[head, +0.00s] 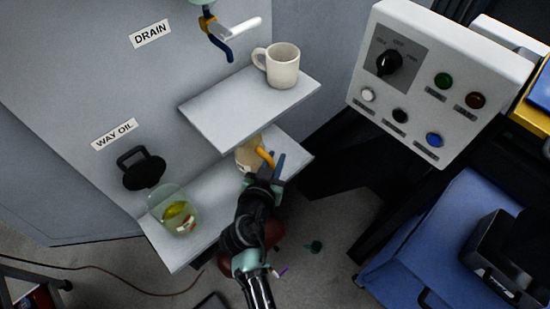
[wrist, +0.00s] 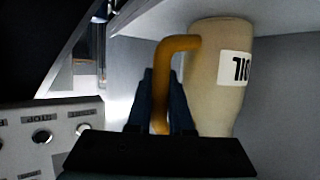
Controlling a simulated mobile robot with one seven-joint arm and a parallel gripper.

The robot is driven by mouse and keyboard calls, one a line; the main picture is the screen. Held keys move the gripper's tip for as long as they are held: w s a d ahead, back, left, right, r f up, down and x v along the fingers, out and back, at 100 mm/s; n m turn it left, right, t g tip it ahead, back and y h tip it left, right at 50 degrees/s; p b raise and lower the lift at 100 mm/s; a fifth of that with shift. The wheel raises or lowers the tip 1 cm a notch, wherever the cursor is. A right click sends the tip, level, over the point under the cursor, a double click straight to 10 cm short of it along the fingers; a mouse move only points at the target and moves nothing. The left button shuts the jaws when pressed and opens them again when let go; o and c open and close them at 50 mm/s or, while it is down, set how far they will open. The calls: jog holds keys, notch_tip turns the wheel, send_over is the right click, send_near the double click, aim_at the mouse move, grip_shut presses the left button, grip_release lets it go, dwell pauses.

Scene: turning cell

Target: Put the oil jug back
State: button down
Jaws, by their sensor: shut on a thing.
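The oil jug (wrist: 222,85) is cream coloured with an orange-yellow handle (wrist: 180,44) and a white label with partly visible dark letters. In the wrist view my gripper (wrist: 163,95) has its two dark blue fingers on either side of the handle, shut on it. In the head view the jug (head: 246,156) is at the lower shelf (head: 205,213), under the upper shelf (head: 247,111), which hides its top. My gripper (head: 263,168) reaches in from the front and covers part of it. I cannot tell whether the jug's base touches the shelf.
A beige mug (head: 283,67) stands on the upper shelf. A clear container (head: 174,212) with yellow contents is at the lower shelf's left, below a black cap (head: 142,168) and the WAY OIL label (head: 114,134). A control panel (head: 437,84) and blue cart (head: 440,235) are at right.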

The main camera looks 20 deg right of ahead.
jog(key=c, duration=1.3)
grip_release()
jog(key=shift+f, duration=0.15)
jog(key=o, duration=0.5)
jog(key=shift+r, duration=0.25)
jog(key=b+v, duration=0.2)
jog(key=v, duration=1)
